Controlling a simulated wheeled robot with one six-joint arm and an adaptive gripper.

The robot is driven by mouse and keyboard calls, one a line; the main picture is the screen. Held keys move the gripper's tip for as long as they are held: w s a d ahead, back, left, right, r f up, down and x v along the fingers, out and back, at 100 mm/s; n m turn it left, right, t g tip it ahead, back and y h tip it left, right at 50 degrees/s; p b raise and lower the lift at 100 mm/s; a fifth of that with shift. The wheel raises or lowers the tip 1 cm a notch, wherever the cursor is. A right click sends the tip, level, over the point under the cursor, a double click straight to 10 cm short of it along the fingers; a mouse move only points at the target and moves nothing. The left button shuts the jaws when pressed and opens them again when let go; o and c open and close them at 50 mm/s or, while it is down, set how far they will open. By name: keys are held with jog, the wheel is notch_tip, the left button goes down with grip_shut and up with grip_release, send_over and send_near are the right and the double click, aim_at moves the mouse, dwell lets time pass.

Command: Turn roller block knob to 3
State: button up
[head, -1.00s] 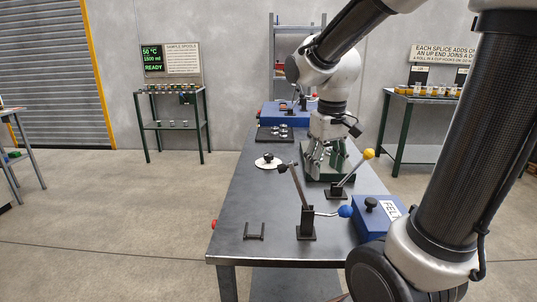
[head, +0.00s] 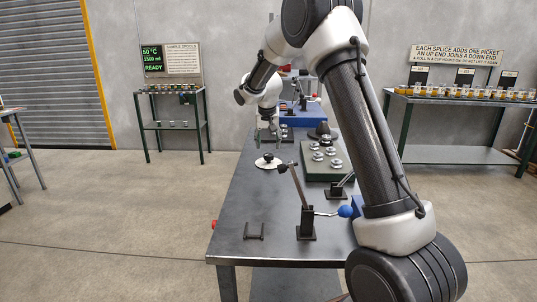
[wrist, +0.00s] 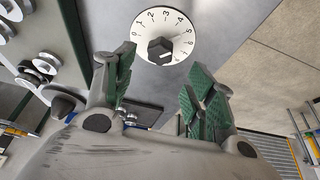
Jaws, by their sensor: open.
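In the head view my gripper (head: 268,138) is above and behind the dial, apart from the knob.
A green block with several metal rollers (head: 310,175) stands right of the dial. A lever with a dark tip (head: 296,185) and a blue-ended handle (head: 345,211) stand in front. A black bracket (head: 254,232) lies near the front left. The table's left edge is close to the dial.

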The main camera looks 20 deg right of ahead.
aim_at(269, 154)
jog(key=x, duration=0.7)
jog(key=c, duration=1)
